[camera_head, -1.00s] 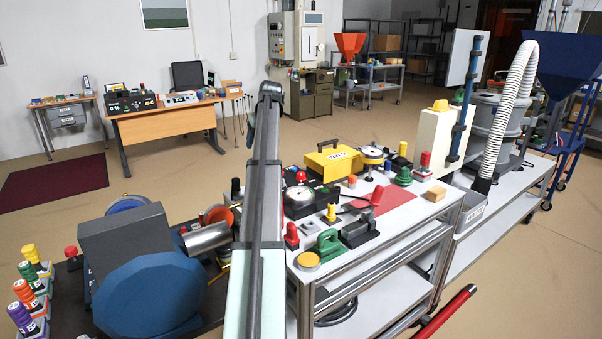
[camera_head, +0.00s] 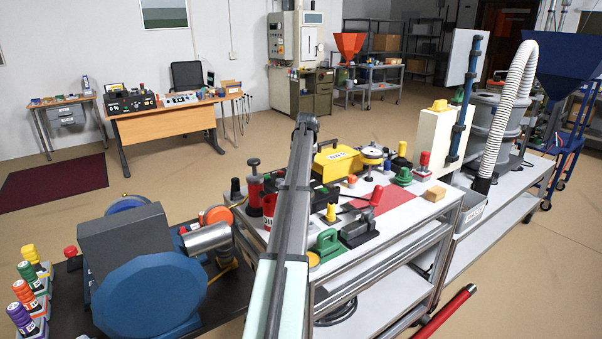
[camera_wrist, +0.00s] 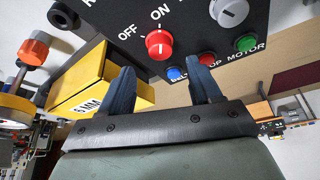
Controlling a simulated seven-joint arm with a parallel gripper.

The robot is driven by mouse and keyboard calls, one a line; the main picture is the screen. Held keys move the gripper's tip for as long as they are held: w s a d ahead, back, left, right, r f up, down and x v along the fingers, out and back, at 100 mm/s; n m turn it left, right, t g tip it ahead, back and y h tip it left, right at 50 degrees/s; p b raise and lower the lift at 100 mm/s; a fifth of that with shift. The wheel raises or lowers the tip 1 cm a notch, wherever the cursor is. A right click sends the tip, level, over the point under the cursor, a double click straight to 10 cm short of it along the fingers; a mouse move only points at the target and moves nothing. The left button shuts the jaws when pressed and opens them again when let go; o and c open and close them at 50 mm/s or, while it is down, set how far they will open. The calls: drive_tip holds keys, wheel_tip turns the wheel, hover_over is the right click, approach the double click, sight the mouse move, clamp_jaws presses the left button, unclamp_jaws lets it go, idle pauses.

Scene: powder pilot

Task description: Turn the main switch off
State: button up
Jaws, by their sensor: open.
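The main switch is a red round knob (camera_wrist: 159,45) on a dark panel (camera_wrist: 110,25), with OFF and ON printed beside it in the wrist view. I cannot tell for sure which label its pale mark points to. My gripper (camera_wrist: 162,66) is open and empty, its two blue fingers pointing toward the panel. The knob shows between and beyond the fingertips, with no contact visible. In the head view my arm hides the knob and gripper; only part of a black box (camera_head: 325,197) shows beside it.
Blue (camera_wrist: 176,73), red (camera_wrist: 207,59) and green (camera_wrist: 246,43) buttons and a grey knob (camera_wrist: 229,12) sit close by on the panel. A yellow box (camera_wrist: 92,85) is next to it. The white cart top (camera_head: 405,212) is crowded with tools.

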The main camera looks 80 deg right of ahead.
drive_tip(key=shift+x, duration=3)
drive_tip(key=c, duration=1)
